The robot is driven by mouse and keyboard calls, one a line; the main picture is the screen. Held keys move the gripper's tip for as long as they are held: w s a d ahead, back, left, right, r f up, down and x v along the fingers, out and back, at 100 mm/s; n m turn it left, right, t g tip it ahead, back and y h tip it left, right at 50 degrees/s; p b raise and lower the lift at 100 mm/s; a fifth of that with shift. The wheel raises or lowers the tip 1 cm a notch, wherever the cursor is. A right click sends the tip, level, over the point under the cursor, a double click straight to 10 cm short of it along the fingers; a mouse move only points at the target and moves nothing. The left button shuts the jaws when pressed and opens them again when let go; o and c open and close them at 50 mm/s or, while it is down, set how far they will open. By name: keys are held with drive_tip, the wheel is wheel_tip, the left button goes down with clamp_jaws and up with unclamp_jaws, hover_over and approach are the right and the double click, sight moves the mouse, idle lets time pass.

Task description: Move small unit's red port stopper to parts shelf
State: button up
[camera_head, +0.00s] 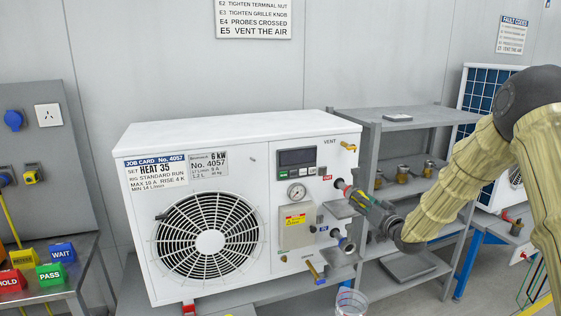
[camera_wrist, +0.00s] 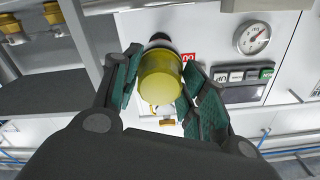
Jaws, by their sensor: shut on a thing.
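My gripper (camera_head: 360,200) is at the right end of the white unit's front (camera_head: 262,190), close to its upper port stub (camera_head: 340,183). In the wrist view my gripper (camera_wrist: 165,85) is shut on a yellow, cup-like cylindrical piece (camera_wrist: 160,75). A dark stub (camera_wrist: 158,40) shows just behind it, beside the red label (camera_wrist: 188,57). I cannot tell whether the piece touches the stub. A small red patch shows by the fingers in the head view, but no red stopper is clear. The grey parts shelf (camera_head: 395,122) stands behind my gripper.
Several brass fittings (camera_head: 402,173) stand on the shelf's middle level. A valve with a yellow handle (camera_head: 348,146) and a lower port (camera_head: 346,245) project from the unit. A clear bucket (camera_head: 351,303) is below.

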drive_tip(key=shift+v, duration=1.45)
idle(0.4)
drive_tip(key=shift+v, duration=1.35)
